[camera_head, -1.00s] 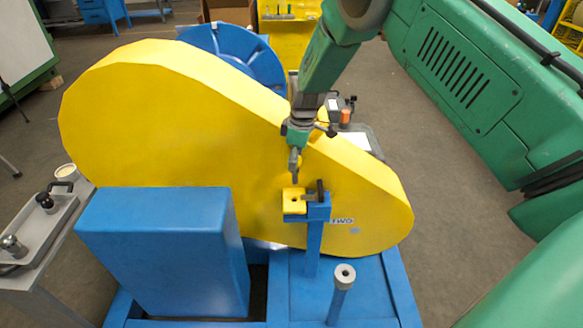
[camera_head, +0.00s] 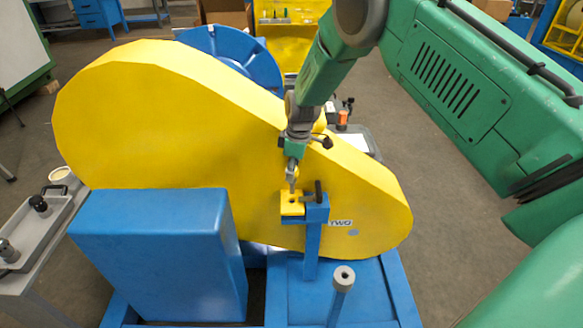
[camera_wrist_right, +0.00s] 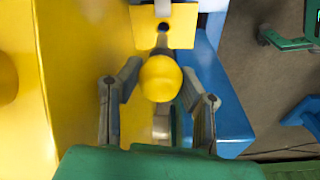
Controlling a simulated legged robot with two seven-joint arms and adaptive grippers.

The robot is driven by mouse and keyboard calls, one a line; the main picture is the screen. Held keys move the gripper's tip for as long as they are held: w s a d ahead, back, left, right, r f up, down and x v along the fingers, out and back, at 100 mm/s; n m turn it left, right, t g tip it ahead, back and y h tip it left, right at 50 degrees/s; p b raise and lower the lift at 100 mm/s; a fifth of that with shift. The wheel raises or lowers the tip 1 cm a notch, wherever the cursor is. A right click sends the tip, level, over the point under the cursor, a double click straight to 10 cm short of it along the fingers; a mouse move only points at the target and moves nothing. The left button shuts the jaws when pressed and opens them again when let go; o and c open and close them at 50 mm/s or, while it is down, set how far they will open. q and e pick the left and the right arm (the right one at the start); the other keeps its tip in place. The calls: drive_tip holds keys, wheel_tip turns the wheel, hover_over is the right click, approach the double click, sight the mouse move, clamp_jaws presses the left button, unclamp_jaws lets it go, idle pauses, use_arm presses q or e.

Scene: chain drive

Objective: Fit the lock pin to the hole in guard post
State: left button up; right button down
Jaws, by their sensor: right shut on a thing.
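The guard post (camera_head: 312,250) is a blue upright in front of the yellow guard. A yellow tab (camera_head: 291,209) with a dark hole sits at its top left. My right gripper (camera_head: 292,172) is just above this tab, pointing down. In the wrist view the right gripper (camera_wrist_right: 160,80) is shut around a round yellow knob (camera_wrist_right: 160,78), seemingly the lock pin's head. The yellow tab (camera_wrist_right: 180,38) lies just ahead, with a dark spot at its hole. The pin's shank is mostly hidden, so I cannot tell whether its tip is in the hole. My left gripper is out of view.
A black handle (camera_head: 318,191) stands right beside the tab. The large yellow guard (camera_head: 170,120) is close behind, and a blue box (camera_head: 150,250) stands left. A short blue post (camera_head: 342,295) with a grey holed top is in front. A grey tray (camera_head: 35,235) is far left.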

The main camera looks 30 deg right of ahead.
sight(292, 191)
drive_tip(key=shift+f+b, duration=0.4)
drive_tip(key=shift+f, duration=0.65)
drive_tip(key=shift+p, duration=0.35)
idle(0.9)
drive_tip(key=shift+f+b, duration=1.9)
drive_tip(key=shift+f, duration=1.1)
drive_tip(key=c, duration=1)
unclamp_jaws()
drive_tip(key=shift+r, duration=0.1)
